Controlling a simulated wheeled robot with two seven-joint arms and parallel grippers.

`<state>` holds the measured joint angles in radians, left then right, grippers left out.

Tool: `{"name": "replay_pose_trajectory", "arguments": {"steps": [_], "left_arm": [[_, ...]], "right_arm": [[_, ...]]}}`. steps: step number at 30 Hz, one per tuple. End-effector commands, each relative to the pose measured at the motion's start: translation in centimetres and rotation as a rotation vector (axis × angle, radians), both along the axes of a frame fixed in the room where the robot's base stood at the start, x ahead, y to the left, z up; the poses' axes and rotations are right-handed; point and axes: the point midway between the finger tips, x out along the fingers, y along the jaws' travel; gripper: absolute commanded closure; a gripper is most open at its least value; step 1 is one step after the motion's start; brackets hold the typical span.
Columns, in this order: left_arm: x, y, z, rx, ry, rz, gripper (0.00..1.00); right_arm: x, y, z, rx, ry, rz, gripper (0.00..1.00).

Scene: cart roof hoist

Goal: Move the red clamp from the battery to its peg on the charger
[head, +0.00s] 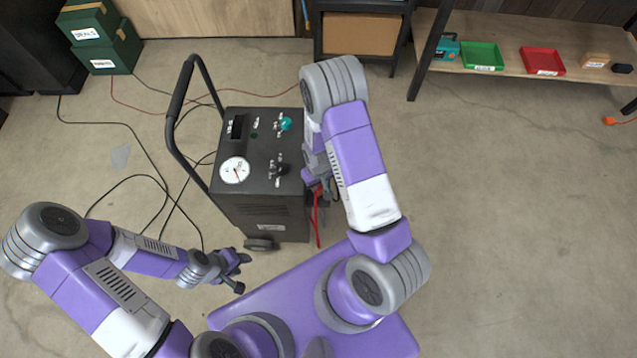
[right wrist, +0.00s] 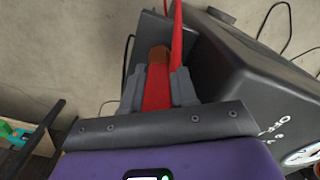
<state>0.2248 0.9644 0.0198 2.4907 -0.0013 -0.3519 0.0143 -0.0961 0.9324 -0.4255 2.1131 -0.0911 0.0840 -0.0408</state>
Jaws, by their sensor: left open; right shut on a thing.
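The charger (head: 258,180) is a dark box on wheels with a gauge, knobs and a tall handle. My right gripper (head: 320,190) is at the charger's right side, partly hidden by my arm. In the right wrist view my right gripper (right wrist: 158,92) is shut on the red clamp (right wrist: 157,88), whose copper-brown end points away from me. Some red of the clamp or its cable (head: 317,222) shows below the gripper in the head view. My left gripper (head: 240,271) is open and empty, low and left of the charger. I cannot make out the peg or the battery.
A red cable (right wrist: 177,35) runs up beside the clamp. Dark cables (head: 150,178) lie on the floor left of the charger. Green boxes (head: 104,48) stand at the back left, and a shelf (head: 505,62) with trays at the back right.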

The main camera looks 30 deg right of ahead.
Motion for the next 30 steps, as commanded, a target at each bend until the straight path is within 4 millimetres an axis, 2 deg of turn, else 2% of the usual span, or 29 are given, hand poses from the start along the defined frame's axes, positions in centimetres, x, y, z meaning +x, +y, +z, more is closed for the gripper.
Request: {"name": "replay_pose_trajectory", "arguments": {"steps": [6, 7, 12, 22, 30], "left_arm": [[0.0, 0.0, -0.6, 0.0, 0.0, 0.0, 0.57], [0.0, 0.0, -0.5, 0.0, 0.0, 0.0, 0.57], [0.0, 0.0, -0.4, 0.0, 0.0, 0.0, 0.57], [0.0, 0.0, -0.3, 0.0, 0.0, 0.0, 0.57], [0.0, 0.0, 1.1, 0.0, 0.0, 0.0, 0.57]], "right_arm": [[0.0, 0.0, -0.7, 0.0, 0.0, 0.0, 1.0], [0.0, 0.0, -0.6, 0.0, 0.0, 0.0, 0.7], [0.0, 0.0, -0.5, 0.0, 0.0, 0.0, 0.44], [0.1, 0.1, 0.0, 0.001, -0.002, 0.002, 0.43], [0.2, 0.1, 4.5, 0.002, -0.006, 0.002, 0.43]]}}
